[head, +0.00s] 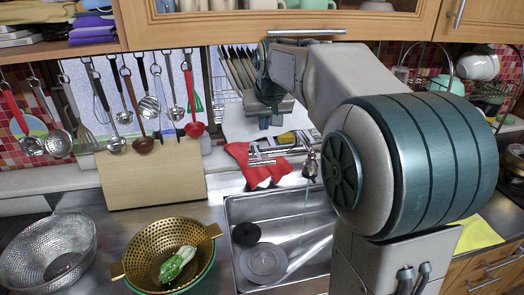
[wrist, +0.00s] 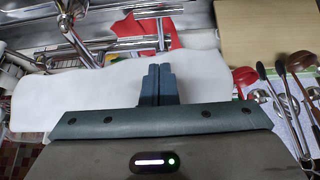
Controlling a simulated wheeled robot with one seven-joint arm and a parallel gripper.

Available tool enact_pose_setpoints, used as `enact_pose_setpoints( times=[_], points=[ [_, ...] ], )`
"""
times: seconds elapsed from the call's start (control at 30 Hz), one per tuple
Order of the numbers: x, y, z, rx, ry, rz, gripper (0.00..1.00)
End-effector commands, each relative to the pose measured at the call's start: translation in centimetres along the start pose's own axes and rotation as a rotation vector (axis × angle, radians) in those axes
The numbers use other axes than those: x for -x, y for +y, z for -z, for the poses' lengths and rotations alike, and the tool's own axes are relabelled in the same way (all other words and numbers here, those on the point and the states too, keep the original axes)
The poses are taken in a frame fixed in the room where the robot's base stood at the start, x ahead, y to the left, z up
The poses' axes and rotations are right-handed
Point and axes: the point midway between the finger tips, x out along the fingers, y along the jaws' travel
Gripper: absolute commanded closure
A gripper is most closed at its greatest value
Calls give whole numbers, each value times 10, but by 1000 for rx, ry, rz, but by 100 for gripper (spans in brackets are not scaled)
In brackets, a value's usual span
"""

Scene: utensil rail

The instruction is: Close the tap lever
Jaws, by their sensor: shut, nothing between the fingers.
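The chrome tap (head: 268,154) stands at the back of the sink, and its spout end (head: 310,167) hangs over the basin. A thin bluish stream runs down from the spout. In the wrist view the chrome tap (wrist: 88,38) is at the upper left, beyond the fingertips. I cannot clearly tell which chrome part is the lever. My gripper (head: 264,122) is above and behind the tap, apart from it. In the wrist view my gripper (wrist: 157,72) has its fingers together with nothing between them.
The steel sink (head: 232,205) holds a dark disc and a grey disc. A cutting board (head: 150,178) and hanging utensils (head: 148,105) stand left. A gold colander (head: 190,224) is on the counter. A dish rack (head: 232,70) is close behind my gripper.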

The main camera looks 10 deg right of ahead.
Motion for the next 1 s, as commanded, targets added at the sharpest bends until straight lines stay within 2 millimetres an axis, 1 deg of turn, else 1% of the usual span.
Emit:
enact_pose_setpoints(
  times=[0.03,0.2,0.37,0.5,0.67,1.0],
  points=[
    [-10,0,-1,0,-6,0,100],
    [-47,0,-1,-1,-7,-1,100],
    [-80,0,-1,-1,-6,-1,100],
    [-92,0,-16,0,-4,0,100],
    [-102,0,-26,0,-1,0,100],
    [-106,0,-29,0,1,-1,100]
  ],
)
